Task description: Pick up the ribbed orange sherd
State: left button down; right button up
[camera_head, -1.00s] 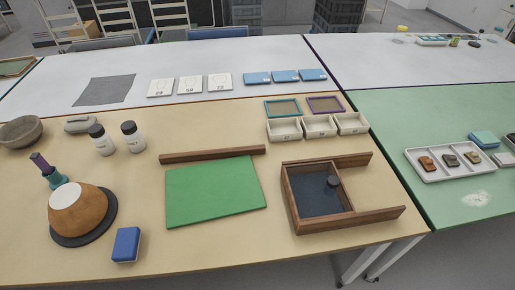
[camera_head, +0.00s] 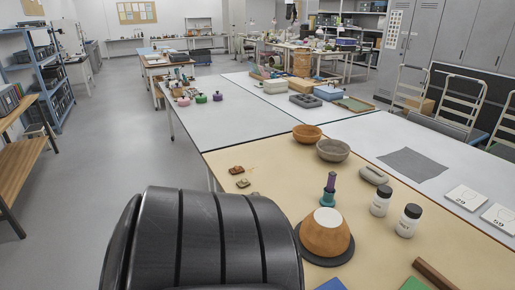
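Two small orange-brown pieces lie near the left edge of the beige table: one piece (camera_head: 236,170) farther back and another piece (camera_head: 243,183) just nearer. They look like sherds, but they are too small to tell which is ribbed. Neither of my grippers shows. A large black, banded part (camera_head: 205,240), which looks like a link of my own arm, fills the bottom left and hides the table corner there.
An upturned orange bowl (camera_head: 325,236) stands on a dark disc, with a teal and purple tool (camera_head: 329,188) behind it. A grey bowl (camera_head: 333,150), an orange bowl (camera_head: 307,133) and two lidded jars (camera_head: 381,200) stand nearby. Open floor (camera_head: 110,150) lies left.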

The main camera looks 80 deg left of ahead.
aim_at(236, 170)
jog(key=u, duration=2.7)
jog(key=i+z, duration=0.1)
jog(key=z, duration=0.55)
jog(key=i+j+z, duration=0.35)
jog(key=j, duration=0.25)
jog(key=i+j+z, duration=0.35)
jog(key=j, duration=0.35)
jog(key=i+j+z, duration=0.2)
jog(key=j, duration=0.15)
